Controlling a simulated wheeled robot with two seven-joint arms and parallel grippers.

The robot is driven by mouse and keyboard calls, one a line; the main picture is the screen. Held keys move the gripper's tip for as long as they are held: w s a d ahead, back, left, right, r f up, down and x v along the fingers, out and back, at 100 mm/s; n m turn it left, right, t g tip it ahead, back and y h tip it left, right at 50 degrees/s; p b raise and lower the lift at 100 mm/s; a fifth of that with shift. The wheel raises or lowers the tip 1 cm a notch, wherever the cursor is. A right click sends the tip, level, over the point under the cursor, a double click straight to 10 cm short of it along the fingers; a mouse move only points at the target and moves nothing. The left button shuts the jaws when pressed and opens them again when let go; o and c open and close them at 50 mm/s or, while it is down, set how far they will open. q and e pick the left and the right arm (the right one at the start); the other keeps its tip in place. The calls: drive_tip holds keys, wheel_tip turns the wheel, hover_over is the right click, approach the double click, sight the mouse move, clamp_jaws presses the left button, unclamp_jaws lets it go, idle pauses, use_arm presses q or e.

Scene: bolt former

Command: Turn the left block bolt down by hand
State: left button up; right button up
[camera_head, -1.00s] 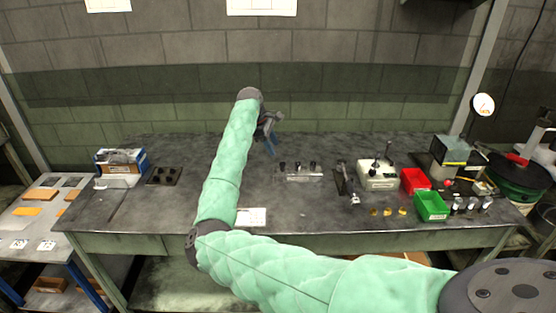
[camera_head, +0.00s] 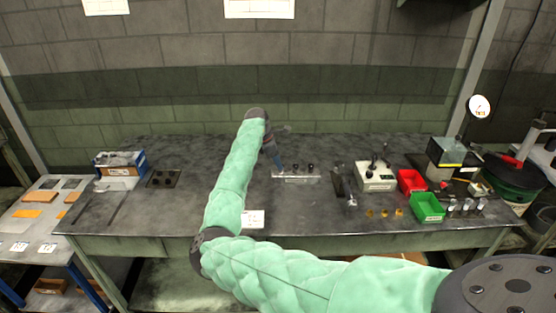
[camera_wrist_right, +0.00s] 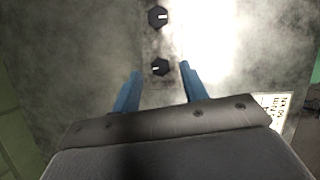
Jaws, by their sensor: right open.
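The clear block (camera_head: 297,178) lies on the bench in the middle of the head view. Its middle bolt (camera_head: 296,167) and right bolt (camera_head: 311,167) show there as dark heads; the left bolt is hidden behind my right gripper (camera_head: 279,169). In the right wrist view, the left bolt (camera_wrist_right: 160,67), a black hex head with a white mark, appears between the blue fingertips of the right gripper (camera_wrist_right: 160,68). The middle bolt (camera_wrist_right: 158,17) is beyond it. The fingers are apart, and no contact with the bolt shows. My left gripper is out of view.
A dark stand (camera_head: 338,182), a white device (camera_head: 376,178), a red bin (camera_head: 411,182) and a green bin (camera_head: 428,207) stand right of the block. A white paper (camera_head: 253,219) lies at the front.

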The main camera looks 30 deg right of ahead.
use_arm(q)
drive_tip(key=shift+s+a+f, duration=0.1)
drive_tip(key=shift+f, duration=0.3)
use_arm(e)
drive_tip(key=shift+d+f, duration=0.2)
drive_tip(key=shift+f, duration=0.35)
drive_tip(key=shift+s, duration=0.1)
clamp_jaws()
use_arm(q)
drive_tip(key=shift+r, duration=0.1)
use_arm(e)
drive_tip(key=shift+r, duration=0.1)
